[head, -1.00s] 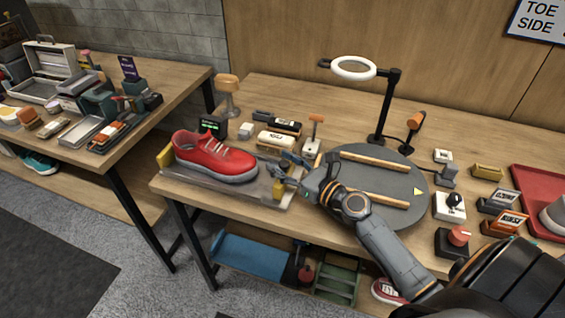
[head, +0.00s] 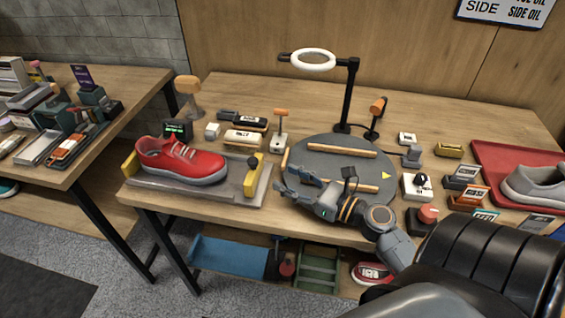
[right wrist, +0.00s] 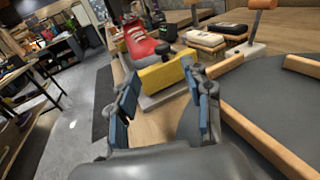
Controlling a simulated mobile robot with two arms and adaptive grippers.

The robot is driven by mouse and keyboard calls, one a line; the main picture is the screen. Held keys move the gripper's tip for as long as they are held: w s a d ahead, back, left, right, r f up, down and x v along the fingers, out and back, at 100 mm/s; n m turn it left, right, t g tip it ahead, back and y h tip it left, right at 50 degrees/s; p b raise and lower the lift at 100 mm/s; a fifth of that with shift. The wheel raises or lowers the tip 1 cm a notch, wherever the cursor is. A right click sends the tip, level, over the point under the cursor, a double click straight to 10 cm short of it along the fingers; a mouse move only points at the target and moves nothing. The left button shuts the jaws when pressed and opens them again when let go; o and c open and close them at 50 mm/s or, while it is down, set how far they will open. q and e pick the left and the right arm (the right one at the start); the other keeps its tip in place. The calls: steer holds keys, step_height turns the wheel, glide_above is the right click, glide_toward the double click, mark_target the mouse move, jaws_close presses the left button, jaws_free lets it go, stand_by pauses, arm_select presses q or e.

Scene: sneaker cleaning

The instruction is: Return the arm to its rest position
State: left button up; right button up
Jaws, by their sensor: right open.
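My right gripper (head: 296,186) is open and empty in the head view, above the front left edge of the round grey turntable (head: 335,156). In the right wrist view its two blue-padded fingers (right wrist: 162,98) stand apart with nothing between them. A red sneaker (head: 180,158) sits in a grey holder (head: 215,194) with yellow end blocks, left of the gripper and apart from it. The near yellow block (right wrist: 165,75) shows just beyond the fingers in the right wrist view. My left gripper is not in view.
A ring lamp (head: 313,59) stands behind the turntable. Brushes (head: 243,136) lie behind the sneaker. Switch boxes (head: 417,186) and a red tray (head: 490,152) with a grey shoe (head: 535,183) are at right. A second table (head: 120,80) stands at left.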

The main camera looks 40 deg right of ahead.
steer(key=shift+a, duration=0.1)
stand_by(0.4)
steer(key=s+a+f+n+g+y, duration=0.1)
steer(key=a+n, duration=0.2)
steer(key=s+a+f+n+g+y, duration=0.1)
steer(key=a+f+n+g, duration=0.1)
steer(key=a+n, duration=0.2)
steer(key=s+a+f+n+g+y, duration=0.1)
steer(key=a+n, duration=0.2)
steer(key=n, duration=0.1)
steer(key=shift+s+a+f+g, duration=0.2)
steer(key=shift+a+g, duration=0.1)
steer(key=shift+g, duration=0.1)
steer(key=s+a+f+n+g, duration=0.4)
steer(key=s+a+f+n, duration=0.15)
steer(key=n, duration=0.35)
steer(key=s+d+f+n+g+h, duration=0.3)
steer(key=s+n+g+h, duration=0.2)
steer(key=s+n+h, duration=0.65)
step_height(320, 180, down, 28)
steer(key=n+g+y, duration=0.1)
steer(key=n+y, duration=0.2)
steer(key=s+d+f+g, duration=0.1)
steer(key=s+d+f, duration=0.2)
steer(key=s+f, duration=1.1)
steer(key=shift+s+d+f, duration=0.15)
steer(key=shift+s, duration=0.55)
